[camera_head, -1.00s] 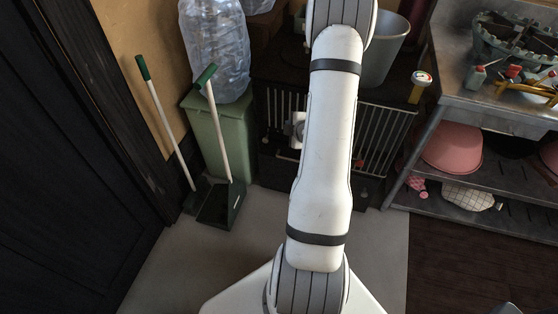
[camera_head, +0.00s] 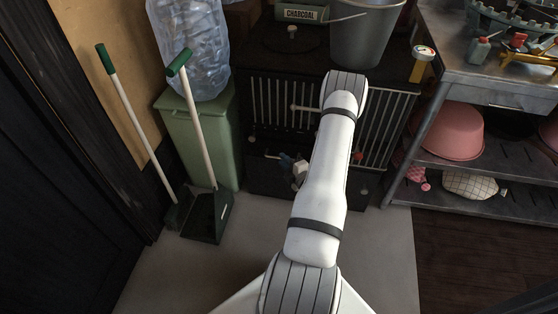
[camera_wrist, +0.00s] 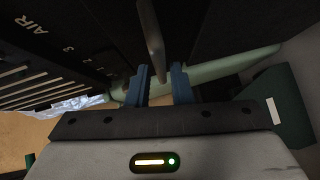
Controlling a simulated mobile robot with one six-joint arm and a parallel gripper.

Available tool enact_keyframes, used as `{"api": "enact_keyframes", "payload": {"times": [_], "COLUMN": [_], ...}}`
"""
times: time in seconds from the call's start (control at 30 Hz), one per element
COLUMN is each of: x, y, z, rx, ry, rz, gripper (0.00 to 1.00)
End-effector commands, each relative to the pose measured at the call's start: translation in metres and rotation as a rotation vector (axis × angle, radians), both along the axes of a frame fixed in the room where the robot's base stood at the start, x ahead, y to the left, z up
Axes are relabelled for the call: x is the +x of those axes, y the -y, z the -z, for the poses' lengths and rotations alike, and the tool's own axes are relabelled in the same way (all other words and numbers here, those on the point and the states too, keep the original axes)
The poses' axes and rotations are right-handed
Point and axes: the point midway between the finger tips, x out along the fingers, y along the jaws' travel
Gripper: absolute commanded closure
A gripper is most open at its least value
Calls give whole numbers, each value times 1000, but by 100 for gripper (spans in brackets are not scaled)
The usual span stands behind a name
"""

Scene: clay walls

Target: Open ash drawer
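The ash drawer (camera_head: 268,184) appears to be the low dark front at the bottom of the black stove (camera_head: 275,75). It looks closed, though my arm hides part of it. My gripper (camera_head: 291,161) is low in front of the drawer's upper part. In the wrist view, the two blue fingers of my gripper (camera_wrist: 161,86) stand apart. A grey metal bar, seemingly the drawer handle (camera_wrist: 150,35), runs down to between them. I see a gap beside the bar, and contact is not clear.
A green bin (camera_head: 205,140) with a clear water bottle (camera_head: 190,45), and a dustpan (camera_head: 205,215) with brush, stand left of the stove. A metal shelf table (camera_head: 470,90) stands right. A bucket (camera_head: 365,35) is on top. The grey floor in front is clear.

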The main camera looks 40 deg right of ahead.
Motion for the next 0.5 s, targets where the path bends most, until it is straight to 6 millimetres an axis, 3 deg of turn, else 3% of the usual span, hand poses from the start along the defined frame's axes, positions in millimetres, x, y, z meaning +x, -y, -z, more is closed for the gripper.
{"api": "enact_keyframes", "payload": {"times": [0.2,0.5], "x": [25,28], "y": [1,2], "z": [4,4], "rx": [-2,1], "ry": [0,-1], "rz": [-2,1], "gripper": [80,80]}}
